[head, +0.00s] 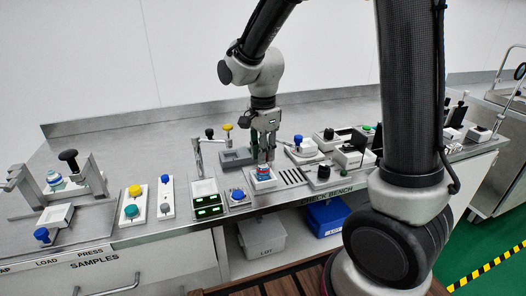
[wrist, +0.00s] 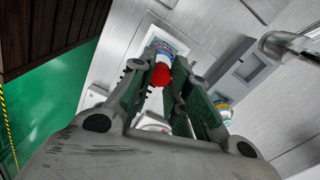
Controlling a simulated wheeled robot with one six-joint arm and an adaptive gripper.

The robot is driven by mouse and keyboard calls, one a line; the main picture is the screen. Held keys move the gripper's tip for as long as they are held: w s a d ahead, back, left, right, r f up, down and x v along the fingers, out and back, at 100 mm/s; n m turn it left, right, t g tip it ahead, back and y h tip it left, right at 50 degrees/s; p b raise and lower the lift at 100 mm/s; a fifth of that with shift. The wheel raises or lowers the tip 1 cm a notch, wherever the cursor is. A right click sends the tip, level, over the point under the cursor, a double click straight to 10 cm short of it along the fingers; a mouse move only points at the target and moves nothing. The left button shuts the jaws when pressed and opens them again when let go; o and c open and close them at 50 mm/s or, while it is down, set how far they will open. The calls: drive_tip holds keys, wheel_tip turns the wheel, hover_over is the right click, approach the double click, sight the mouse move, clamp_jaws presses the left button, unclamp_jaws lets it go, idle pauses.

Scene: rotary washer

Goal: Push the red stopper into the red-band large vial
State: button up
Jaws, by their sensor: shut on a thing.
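The red stopper (wrist: 160,75) is between the fingertips of my gripper (wrist: 158,70) in the wrist view, and the gripper is shut on it. Just beyond it is the large vial (wrist: 168,46), with a white, blue and red body. In the head view the vial (head: 263,173) stands in a white holder (head: 262,182) on the bench, directly under my gripper (head: 264,158), which points down. The stopper is at or very near the vial's mouth; I cannot tell whether it is in the mouth. The fingers hide the stopper in the head view.
Left of the holder are a block with a blue button (head: 238,194) and a unit with green displays (head: 207,205). A grey tray (head: 236,157) sits behind. Dark slots (head: 292,177) and a black-knobbed block (head: 323,173) are to the right.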

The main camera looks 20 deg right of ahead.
idle(0.3)
drive_tip(key=o, duration=0.8)
drive_tip(key=shift+c, duration=0.2)
wheel_tip(320, 180, up, 12)
drive_tip(key=s+d+r+n+t, duration=0.2)
drive_tip(key=s+d+n+t, duration=0.2)
drive_tip(key=s+d+n, duration=1.1)
drive_tip(key=s, duration=0.4)
drive_tip(key=shift+r, duration=0.35)
